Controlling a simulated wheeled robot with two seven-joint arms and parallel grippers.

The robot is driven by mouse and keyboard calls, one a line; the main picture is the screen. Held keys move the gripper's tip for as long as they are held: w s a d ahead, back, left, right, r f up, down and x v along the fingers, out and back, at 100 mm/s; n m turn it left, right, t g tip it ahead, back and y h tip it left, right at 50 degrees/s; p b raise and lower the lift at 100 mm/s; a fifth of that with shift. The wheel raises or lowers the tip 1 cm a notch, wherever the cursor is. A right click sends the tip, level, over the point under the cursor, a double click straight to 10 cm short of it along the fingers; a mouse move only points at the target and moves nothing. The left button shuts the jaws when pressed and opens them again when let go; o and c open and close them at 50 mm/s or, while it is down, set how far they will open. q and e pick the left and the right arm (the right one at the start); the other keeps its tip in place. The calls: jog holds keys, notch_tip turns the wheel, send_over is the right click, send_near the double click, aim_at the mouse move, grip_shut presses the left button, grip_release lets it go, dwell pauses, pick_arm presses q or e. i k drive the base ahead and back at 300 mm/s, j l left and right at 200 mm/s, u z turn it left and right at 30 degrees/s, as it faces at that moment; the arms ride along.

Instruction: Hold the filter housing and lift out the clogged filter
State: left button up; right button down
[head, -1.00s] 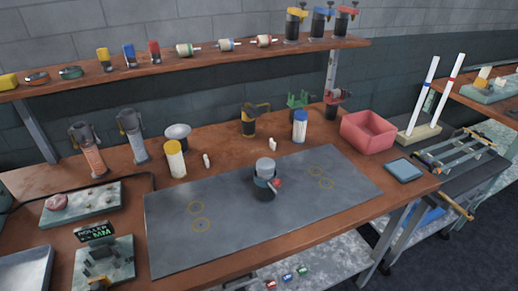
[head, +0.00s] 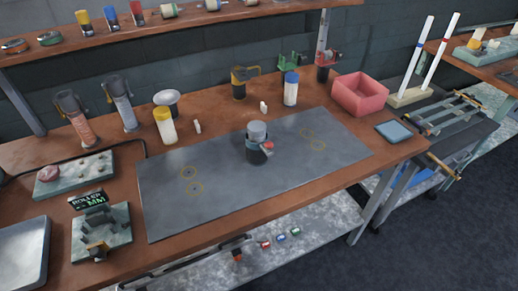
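The filter housing (head: 258,152) is a short dark cylinder standing upright near the middle of the grey mat. A light grey cylinder, apparently the clogged filter (head: 257,131), sits in its top and sticks out above the rim. A small red part shows on the housing's right side. Neither of my grippers is in view, and nothing touches the housing or the filter.
The grey mat (head: 205,215) is otherwise clear, with yellow rings marked on both sides. Behind it stand a yellow-capped bottle (head: 166,127) and a blue-capped bottle (head: 290,90). A pink bin (head: 360,97) is at right, a roller stand (head: 101,232) at left.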

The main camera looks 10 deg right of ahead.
aim_at(257, 128)
jog(key=i+l+u, duration=0.2)
jog(key=l, duration=0.25)
jog(key=l+u, duration=0.2)
jog(key=l, duration=0.2)
jog(key=i+l+u, duration=0.2)
jog(key=l, duration=0.3)
jog(key=k, duration=0.1)
